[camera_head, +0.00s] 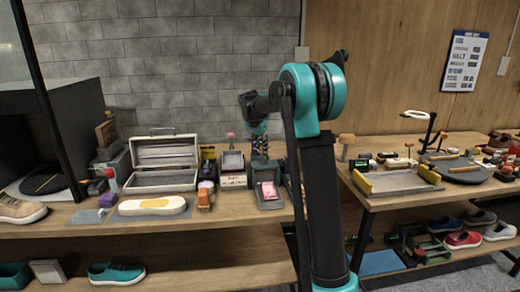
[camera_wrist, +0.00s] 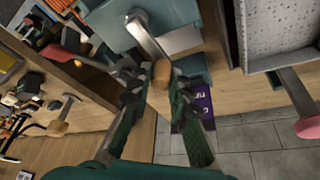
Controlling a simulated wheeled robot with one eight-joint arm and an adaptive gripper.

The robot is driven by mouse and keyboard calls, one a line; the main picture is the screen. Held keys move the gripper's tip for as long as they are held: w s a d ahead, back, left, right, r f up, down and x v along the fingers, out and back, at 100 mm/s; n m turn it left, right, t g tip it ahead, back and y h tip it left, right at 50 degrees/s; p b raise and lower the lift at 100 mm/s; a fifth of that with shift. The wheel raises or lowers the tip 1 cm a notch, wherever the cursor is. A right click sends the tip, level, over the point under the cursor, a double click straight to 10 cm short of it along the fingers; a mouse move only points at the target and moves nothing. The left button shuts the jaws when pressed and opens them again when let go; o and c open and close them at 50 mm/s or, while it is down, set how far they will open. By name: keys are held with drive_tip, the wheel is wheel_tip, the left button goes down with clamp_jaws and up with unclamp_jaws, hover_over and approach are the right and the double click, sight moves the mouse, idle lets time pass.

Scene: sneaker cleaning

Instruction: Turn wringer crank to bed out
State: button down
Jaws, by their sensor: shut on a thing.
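The wringer (camera_wrist: 108,24) shows as a teal housing at the top of the wrist view. Its flat metal crank arm (camera_wrist: 146,36) runs down from it to a wooden knob (camera_wrist: 162,74). My gripper (camera_wrist: 160,80) has its dark fingers on either side of this knob and is shut on it. In the head view my gripper (camera_head: 259,148) reaches down at the wringer's dark teal body (camera_head: 266,170) on the left bench. The crank and knob are too small to make out there.
A tray with a pink item (camera_head: 268,192) lies in front of the wringer. A grey box with a pink-knobbed lever (camera_wrist: 308,127) is close on the right in the wrist view. An open case (camera_head: 165,160) and white sole (camera_head: 152,206) stand left. The right bench (camera_head: 365,199) is crowded.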

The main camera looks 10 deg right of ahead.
drive_tip(key=shift+d+m, duration=0.2)
drive_tip(key=shift+m, duration=0.4)
drive_tip(key=shift+d+g, duration=0.1)
drive_tip(key=shift+g, duration=0.2)
drive_tip(key=c, duration=1.4)
unclamp_jaws()
drive_tip(key=shift+h, duration=0.3)
drive_tip(key=v, duration=1.2)
drive_tip(key=shift+d, duration=0.1)
